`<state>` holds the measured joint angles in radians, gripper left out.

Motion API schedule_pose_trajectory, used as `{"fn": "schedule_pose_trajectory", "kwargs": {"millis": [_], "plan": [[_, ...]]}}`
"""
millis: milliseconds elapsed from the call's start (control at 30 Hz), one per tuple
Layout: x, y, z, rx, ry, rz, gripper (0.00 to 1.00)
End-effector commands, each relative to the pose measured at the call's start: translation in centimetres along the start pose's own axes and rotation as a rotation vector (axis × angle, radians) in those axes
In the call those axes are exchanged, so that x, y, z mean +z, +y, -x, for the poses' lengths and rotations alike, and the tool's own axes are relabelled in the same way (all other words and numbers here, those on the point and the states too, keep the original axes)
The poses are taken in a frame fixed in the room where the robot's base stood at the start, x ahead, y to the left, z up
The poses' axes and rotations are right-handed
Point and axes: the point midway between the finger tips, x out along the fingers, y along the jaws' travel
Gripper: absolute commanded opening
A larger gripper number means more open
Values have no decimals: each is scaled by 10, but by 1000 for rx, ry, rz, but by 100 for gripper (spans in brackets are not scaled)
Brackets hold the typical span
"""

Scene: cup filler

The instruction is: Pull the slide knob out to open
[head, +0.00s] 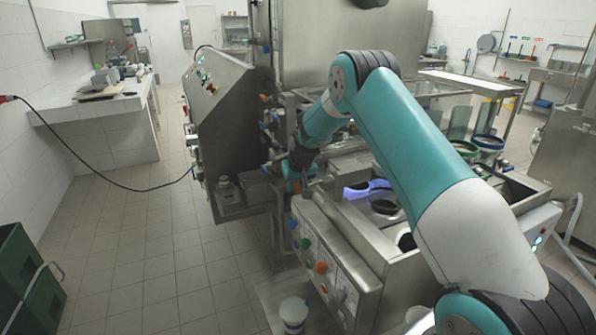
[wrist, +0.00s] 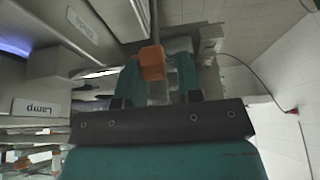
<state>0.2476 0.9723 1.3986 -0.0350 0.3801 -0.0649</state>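The slide knob (wrist: 152,63) is an orange block on the end of a thin metal rod in the wrist view. It lies between the two teal fingers of my gripper (wrist: 160,75), nearer the left finger. A gap shows between the knob and the right finger, so my gripper is open around it. I cannot tell whether the left finger touches the knob. In the head view my gripper (head: 298,182) is at the side of the steel machine, and the knob cannot be clearly made out there.
An upside-down "Slide" label (wrist: 82,24) and a "Lamp" label (wrist: 38,108) are on the machine. The control cabinet (head: 215,110) stands close to my gripper. A front panel with coloured knobs (head: 320,266) and a white bucket (head: 293,312) are nearer.

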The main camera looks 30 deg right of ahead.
Motion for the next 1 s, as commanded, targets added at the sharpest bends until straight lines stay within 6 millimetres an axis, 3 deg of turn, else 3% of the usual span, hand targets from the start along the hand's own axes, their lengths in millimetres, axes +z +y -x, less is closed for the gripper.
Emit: {"fn": "schedule_pose_trajectory", "kwargs": {"millis": [167, 600, 800, 1000], "plan": [[-1, 0, 31, 0, 7, 0, 33], [0, 0, 138, 0, 5, 0, 33], [0, 0, 163, -1, 3, 0, 33], [0, 0, 168, -1, 1, 1, 33]]}}
